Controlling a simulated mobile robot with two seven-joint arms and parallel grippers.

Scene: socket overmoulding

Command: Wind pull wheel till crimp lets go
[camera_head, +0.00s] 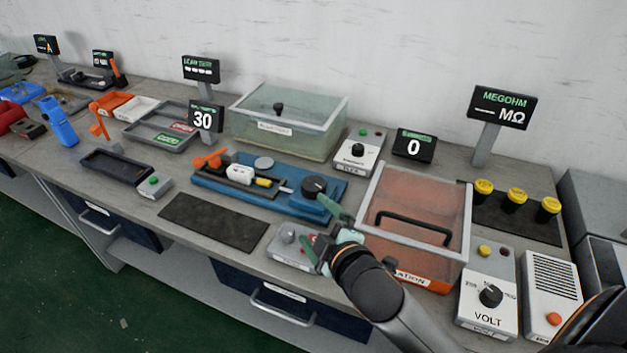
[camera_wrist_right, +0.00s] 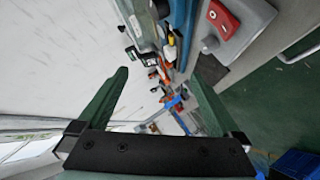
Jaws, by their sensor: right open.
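The black pull wheel (camera_head: 313,186) sits on the right end of a blue pull fixture (camera_head: 285,203). A white socket body (camera_head: 240,174) and a yellow piece (camera_head: 264,182) lie in the fixture's dark holder, left of the wheel, with an orange lever (camera_head: 207,159) at its left end. My right gripper (camera_head: 316,221) is open with green fingers, just in front of and right of the wheel, apart from it as far as I can tell. In the right wrist view, nothing shows held between the fingers (camera_wrist_right: 158,76). My left gripper is not in view.
A display reading 0 (camera_head: 413,146) stands behind, and one reading 30 (camera_head: 205,118) at left. A dark mat (camera_head: 213,222) lies bare.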

